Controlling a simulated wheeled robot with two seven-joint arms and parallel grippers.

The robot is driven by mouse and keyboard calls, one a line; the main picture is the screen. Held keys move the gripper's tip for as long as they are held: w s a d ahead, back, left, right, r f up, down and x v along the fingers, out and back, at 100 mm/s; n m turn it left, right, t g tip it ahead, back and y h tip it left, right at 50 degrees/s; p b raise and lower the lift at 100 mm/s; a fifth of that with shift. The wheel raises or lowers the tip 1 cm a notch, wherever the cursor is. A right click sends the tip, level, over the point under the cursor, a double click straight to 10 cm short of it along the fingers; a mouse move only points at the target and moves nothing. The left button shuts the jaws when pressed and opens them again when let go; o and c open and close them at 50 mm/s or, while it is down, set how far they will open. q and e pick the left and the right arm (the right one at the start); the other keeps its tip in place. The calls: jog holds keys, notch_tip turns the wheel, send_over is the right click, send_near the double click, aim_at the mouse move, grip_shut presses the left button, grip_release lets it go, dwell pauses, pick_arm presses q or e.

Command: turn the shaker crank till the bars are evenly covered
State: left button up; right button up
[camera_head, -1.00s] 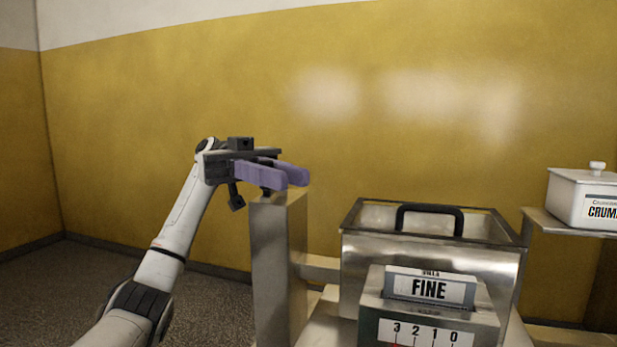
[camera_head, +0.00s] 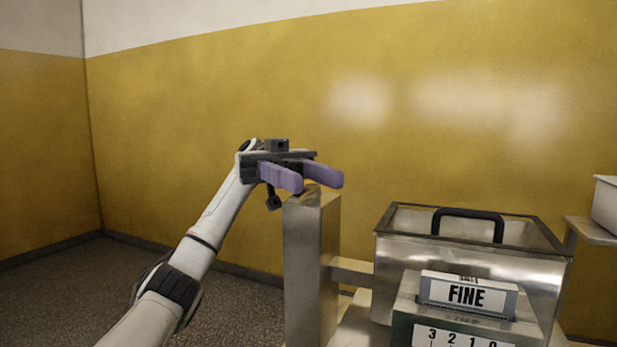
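My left gripper (camera_head: 322,182) is in the head view, above and at the left edge of a square steel post (camera_head: 312,265). Its two purple fingers are apart, with nothing seen between them. A small dark knob (camera_head: 273,202) hangs just below the gripper; I cannot tell whether it belongs to the crank. The steel shaker box (camera_head: 470,262) with a black handle (camera_head: 468,217) stands right of the post, joined to it by a bar. No crank can be made out for sure, and no bars are visible. My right gripper is not in view.
A "FINE" sign (camera_head: 467,296) sits in a holder in front of the box, above a number scale (camera_head: 460,338). A shelf (camera_head: 592,231) with a white container (camera_head: 607,205) is at the right edge. Floor left of the post is clear.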

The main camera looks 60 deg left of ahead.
pick_arm(q)
notch_tip(320, 180, up, 10)
jog(key=p, duration=0.3)
dwell(0.3)
dwell(0.6)
